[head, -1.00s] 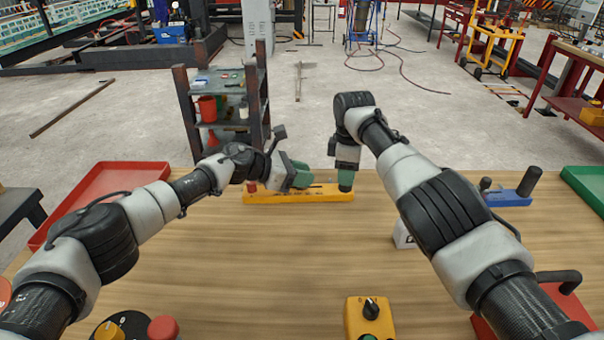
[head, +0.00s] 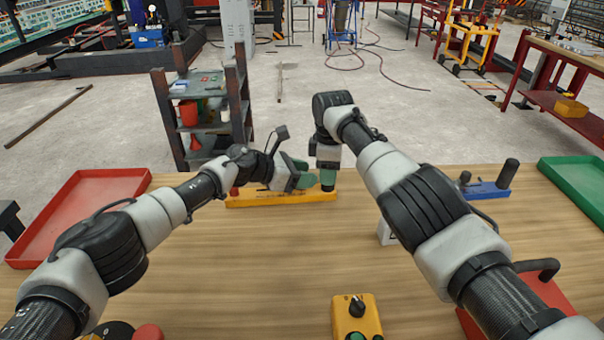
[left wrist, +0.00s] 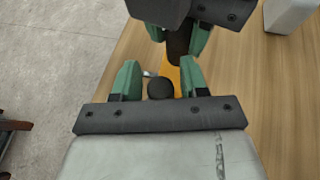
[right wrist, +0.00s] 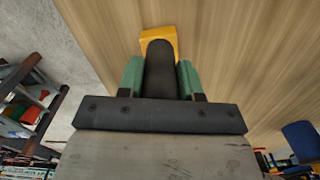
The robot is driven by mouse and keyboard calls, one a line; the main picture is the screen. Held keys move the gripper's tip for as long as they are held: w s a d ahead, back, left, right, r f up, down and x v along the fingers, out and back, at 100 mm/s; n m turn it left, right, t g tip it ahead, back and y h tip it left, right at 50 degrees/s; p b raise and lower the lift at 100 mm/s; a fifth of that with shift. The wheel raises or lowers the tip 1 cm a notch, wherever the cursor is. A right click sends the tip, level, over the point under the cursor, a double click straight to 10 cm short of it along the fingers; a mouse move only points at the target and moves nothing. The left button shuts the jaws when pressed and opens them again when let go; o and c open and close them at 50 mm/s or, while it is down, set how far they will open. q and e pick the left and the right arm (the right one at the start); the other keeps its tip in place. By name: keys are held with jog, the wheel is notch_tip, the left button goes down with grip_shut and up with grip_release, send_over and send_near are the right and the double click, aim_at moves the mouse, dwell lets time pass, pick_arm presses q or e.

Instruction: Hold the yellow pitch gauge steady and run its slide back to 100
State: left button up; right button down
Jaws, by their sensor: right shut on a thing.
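The yellow pitch gauge (head: 270,199) lies on the wooden table near its far edge, with a small red part (head: 234,191) at its left end. My right gripper (head: 328,180) points down at the gauge's right end. In the right wrist view its green fingers are shut on a dark upright handle (right wrist: 160,68) with the gauge's yellow end (right wrist: 158,34) beyond. My left gripper (head: 306,179) reaches in from the left over the gauge, close beside the right one. In the left wrist view its fingers (left wrist: 158,68) are apart, with a black round knob (left wrist: 160,88) between them. The slide's scale reading cannot be made out.
A red tray (head: 85,190) is at the left, a green tray (head: 580,180) at the right. A blue tool with a dark handle (head: 490,190) lies right of my right arm. A yellow control box (head: 357,318) sits at the near edge. The table's middle is clear.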

pick_arm(q)
jog(key=shift+o, duration=0.3)
jog(key=shift+s+a, duration=0.1)
jog(key=shift+a, duration=0.1)
jog(key=v, duration=1.1)
jog(key=shift+s+a+r, duration=0.1)
jog(key=shift+a+r, duration=0.15)
jog(key=shift+a, duration=0.05)
pick_arm(e)
jog(key=c, duration=0.7)
grip_release()
jog(key=shift+d, duration=0.1)
jog(key=shift+o, duration=0.2)
jog(key=shift+r, duration=0.15)
